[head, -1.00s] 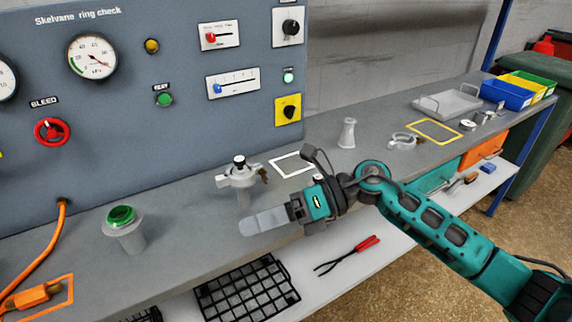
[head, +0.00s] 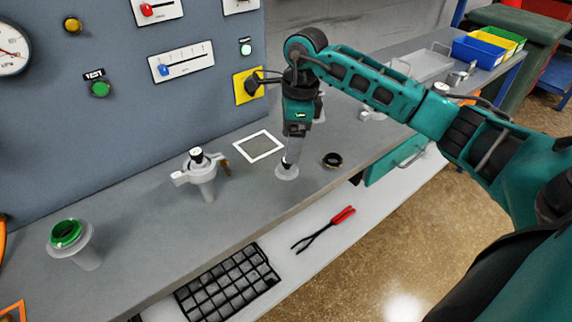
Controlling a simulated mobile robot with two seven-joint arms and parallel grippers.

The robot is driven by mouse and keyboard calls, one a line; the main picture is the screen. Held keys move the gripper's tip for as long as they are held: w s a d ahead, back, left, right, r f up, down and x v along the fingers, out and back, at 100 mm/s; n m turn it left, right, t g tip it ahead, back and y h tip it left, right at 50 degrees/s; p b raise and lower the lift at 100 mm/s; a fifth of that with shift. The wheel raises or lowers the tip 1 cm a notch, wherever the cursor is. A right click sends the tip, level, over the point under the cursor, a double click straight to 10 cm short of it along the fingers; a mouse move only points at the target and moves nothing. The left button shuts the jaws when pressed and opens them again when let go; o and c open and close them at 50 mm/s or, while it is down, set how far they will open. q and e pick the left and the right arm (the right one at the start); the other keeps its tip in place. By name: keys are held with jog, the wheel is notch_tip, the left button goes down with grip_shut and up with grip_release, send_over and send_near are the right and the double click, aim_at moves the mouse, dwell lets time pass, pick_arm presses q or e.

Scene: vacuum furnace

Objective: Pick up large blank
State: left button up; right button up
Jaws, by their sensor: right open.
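My right gripper (head: 290,158) is open and points down over the grey bench, right of the white square outline. A pale round flanged piece (head: 286,173) shows just below its fingertips. I cannot tell whether the fingers touch it, or whether it is the large blank. A small black ring (head: 332,160) lies on the bench to its right. A pale disc (head: 440,88) lies farther back, partly behind my arm, and a metal piece (head: 455,78) is beside it. My left gripper is out of view.
A clamped port (head: 205,182) with a black knob and a green-topped port (head: 85,255) stand to the left. The control panel (head: 130,140) rises behind. Blue, green and yellow bins (head: 478,52) are far right. Red-handled pliers (head: 322,230) and a black grid tray (head: 228,285) lie on the lower shelf.

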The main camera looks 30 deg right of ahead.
aim_at(287, 166)
jog(key=f, duration=0.6)
jog(key=shift+w+a+f, duration=0.2)
jog(key=shift+a, duration=0.1)
jog(key=shift+c, duration=0.2)
jog(key=c, duration=1.1)
